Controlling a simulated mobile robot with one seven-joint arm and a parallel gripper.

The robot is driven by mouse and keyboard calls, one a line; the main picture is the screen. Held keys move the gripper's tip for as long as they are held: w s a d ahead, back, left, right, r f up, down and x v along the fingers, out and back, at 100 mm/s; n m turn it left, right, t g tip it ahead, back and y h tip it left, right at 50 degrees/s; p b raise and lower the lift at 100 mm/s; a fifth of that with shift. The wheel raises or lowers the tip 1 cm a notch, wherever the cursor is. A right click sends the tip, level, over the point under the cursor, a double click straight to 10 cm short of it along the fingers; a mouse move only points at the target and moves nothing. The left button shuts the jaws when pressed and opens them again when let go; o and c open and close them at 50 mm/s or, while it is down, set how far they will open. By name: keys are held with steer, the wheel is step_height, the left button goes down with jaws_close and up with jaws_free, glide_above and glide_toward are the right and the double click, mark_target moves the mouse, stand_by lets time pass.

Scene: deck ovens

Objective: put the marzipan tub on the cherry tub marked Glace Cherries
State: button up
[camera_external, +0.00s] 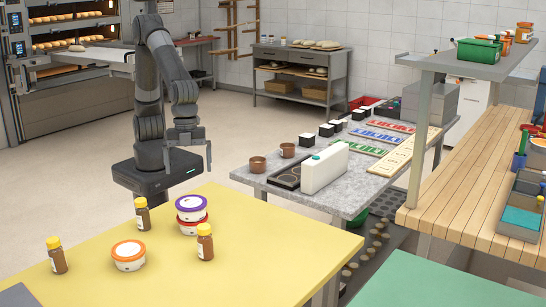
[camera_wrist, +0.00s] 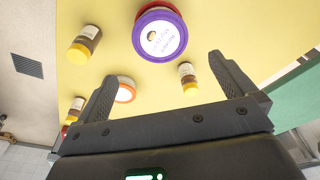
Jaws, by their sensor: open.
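A white tub with a purple lid (camera_external: 191,203) sits on a red-lidded tub (camera_external: 188,227) on the yellow table. The wrist view shows the purple lid (camera_wrist: 160,34) from above, with red rim (camera_wrist: 157,8) peeking out behind it. A white tub with an orange lid (camera_external: 128,256) stands apart, nearer the front; it is partly hidden behind a finger in the wrist view (camera_wrist: 125,91). The lettering is too small to tell which is marzipan or Glace Cherries. My gripper (camera_external: 189,160) is open and empty, above and behind the stacked tubs; its fingers also show in the wrist view (camera_wrist: 162,75).
A grey counter (camera_external: 345,190) with mugs and a white container lies beyond.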

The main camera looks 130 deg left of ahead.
steer(key=s+a+r+n+t, duration=0.2)
steer(key=s+a+r+n, duration=0.2)
steer(key=s+a+r, duration=0.7)
steer(key=s+a+f+n+t+y, duration=0.1)
steer(key=s+a+n, duration=0.4)
steer(key=s+a, duration=0.5)
steer(key=s+f+t, duration=0.1)
steer(key=s, duration=0.3)
steer(key=shift+s+a+f, duration=0.15)
steer(key=shift+s+a, duration=0.05)
steer(key=shift+a, duration=0.2)
